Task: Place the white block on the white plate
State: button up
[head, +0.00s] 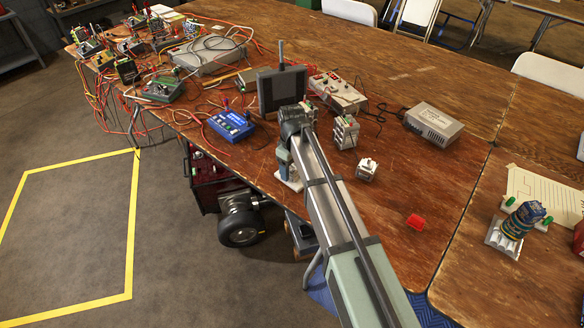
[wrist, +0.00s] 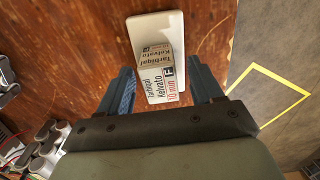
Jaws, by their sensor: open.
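The white block (wrist: 163,88), with printed lettering on its faces, is between the fingers of my gripper (wrist: 166,76) in the wrist view. The fingers are open, one on each side of it. The white plate (wrist: 152,24) shows beyond and beside the block, and the block appears to rest on it. Exact contact is hard to tell. In the head view the plate (head: 291,185) lies by the table's near left edge, partly hidden by my arm. My gripper (head: 286,158) is low over it, and the block there is mostly hidden.
A dark screen (head: 282,90) and a blue box (head: 231,125) stand behind. A grey-white device (head: 345,132), a small white device (head: 367,170) and a red piece (head: 417,221) are to the right. Wires crowd the far left.

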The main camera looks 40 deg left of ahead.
aim_at(292, 166)
notch_tip(292, 166, up, 12)
dwell(0.6)
